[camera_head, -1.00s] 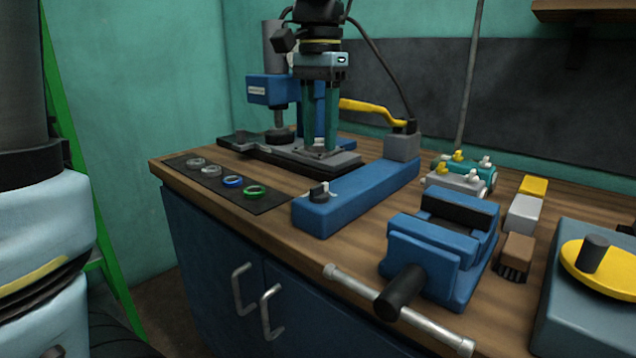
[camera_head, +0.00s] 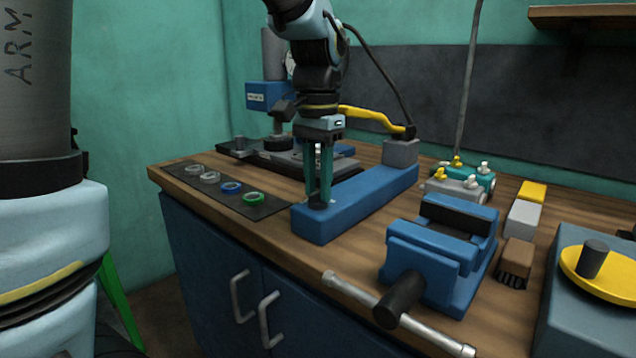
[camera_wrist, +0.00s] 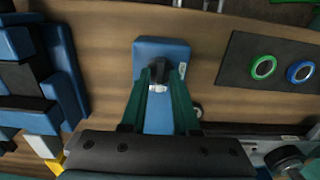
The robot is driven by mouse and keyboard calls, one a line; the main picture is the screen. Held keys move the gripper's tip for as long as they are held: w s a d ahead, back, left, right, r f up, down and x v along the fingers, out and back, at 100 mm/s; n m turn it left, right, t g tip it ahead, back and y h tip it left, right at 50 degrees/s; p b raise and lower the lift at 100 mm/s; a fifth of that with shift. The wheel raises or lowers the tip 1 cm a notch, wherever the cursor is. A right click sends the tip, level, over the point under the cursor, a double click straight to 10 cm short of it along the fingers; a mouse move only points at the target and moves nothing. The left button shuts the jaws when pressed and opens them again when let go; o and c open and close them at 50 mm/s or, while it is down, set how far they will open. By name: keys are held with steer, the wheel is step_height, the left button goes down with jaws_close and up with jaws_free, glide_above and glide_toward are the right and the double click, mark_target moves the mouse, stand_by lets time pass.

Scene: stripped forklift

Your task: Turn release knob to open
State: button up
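The release knob, a small black knob (camera_head: 320,204), sits on the front end of a long blue housing (camera_head: 360,200). The wrist view shows the knob (camera_wrist: 159,69) upright on the blue end, with a white mark beside it. My gripper (camera_head: 320,196) points straight down over the knob. In the wrist view its two green fingers (camera_wrist: 160,74) stand on either side of the knob, with a gap showing, so it looks open. The fingertips partly hide the knob in the head view, and I cannot tell whether either finger touches it.
A black mat (camera_head: 240,200) with several rings lies left of the housing. A blue vise (camera_head: 440,250) with a long metal handle stands to the right. A yellow lever (camera_head: 370,117) and a grey block (camera_head: 400,152) are at the housing's rear. A dark fixture plate (camera_head: 345,165) lies behind.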

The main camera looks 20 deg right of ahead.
jaws_close()
steer(key=shift+r, duration=0.1)
stand_by(0.4)
steer(key=n+p, duration=0.2)
steer(key=shift+r+n, duration=0.1)
steer(key=shift+n, duration=0.3)
steer(key=n+p, duration=0.2)
steer(key=n, duration=0.2)
steer(key=shift+n, duration=0.3)
steer(key=n+p, duration=0.3)
steer(key=n, duration=0.3)
steer(key=shift+p, duration=0.4)
steer(key=shift+n+p, duration=1.05)
steer(key=shift+n, duration=1.25)
